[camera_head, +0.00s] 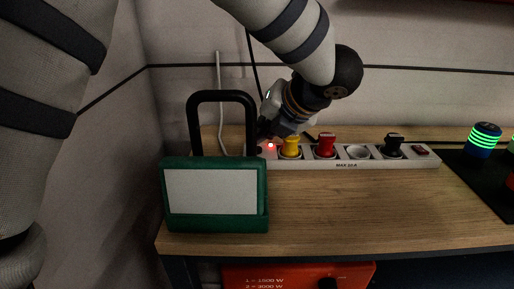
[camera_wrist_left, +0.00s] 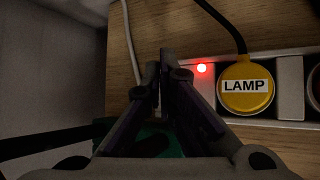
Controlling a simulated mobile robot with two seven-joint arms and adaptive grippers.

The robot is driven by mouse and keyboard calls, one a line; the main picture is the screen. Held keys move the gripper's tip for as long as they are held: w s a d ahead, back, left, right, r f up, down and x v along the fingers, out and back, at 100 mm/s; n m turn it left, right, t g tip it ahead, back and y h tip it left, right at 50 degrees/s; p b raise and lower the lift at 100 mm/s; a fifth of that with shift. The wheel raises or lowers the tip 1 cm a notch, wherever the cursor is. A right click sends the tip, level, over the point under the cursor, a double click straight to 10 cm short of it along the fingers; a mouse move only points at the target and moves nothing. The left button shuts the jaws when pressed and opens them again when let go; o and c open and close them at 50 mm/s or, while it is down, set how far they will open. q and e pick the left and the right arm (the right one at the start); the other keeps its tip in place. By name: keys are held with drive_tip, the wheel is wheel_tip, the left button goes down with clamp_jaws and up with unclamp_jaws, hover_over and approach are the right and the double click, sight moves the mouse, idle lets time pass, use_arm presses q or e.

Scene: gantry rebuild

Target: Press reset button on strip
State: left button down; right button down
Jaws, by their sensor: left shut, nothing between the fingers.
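A pale power strip (camera_head: 340,163) lies along the back of the wooden table, marked "MAX 10 A". It carries a lit red light (camera_head: 271,145), a yellow plug (camera_head: 290,147), a red plug (camera_head: 325,146), an empty socket (camera_head: 358,152), a black plug (camera_head: 393,146) and a small red switch (camera_head: 420,150). I cannot tell which part is the reset button. My left gripper (camera_head: 271,130) is shut and empty at the strip's left end. In the left wrist view, the fingers (camera_wrist_left: 162,70) are left of the red light (camera_wrist_left: 201,68); contact is unclear. My right gripper is out of view.
A green-lit cylinder (camera_head: 484,139) stands on a dark mat at right. The table front (camera_head: 370,215) is clear.

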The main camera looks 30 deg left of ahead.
sight(261, 148)
use_arm(q)
drive_tip(key=shift+f, duration=0.3)
drive_tip(key=shift+f, duration=0.45)
idle(0.7)
drive_tip(key=shift+r, duration=0.85)
drive_tip(key=shift+r, duration=2.55)
drive_tip(key=shift+f, duration=0.1)
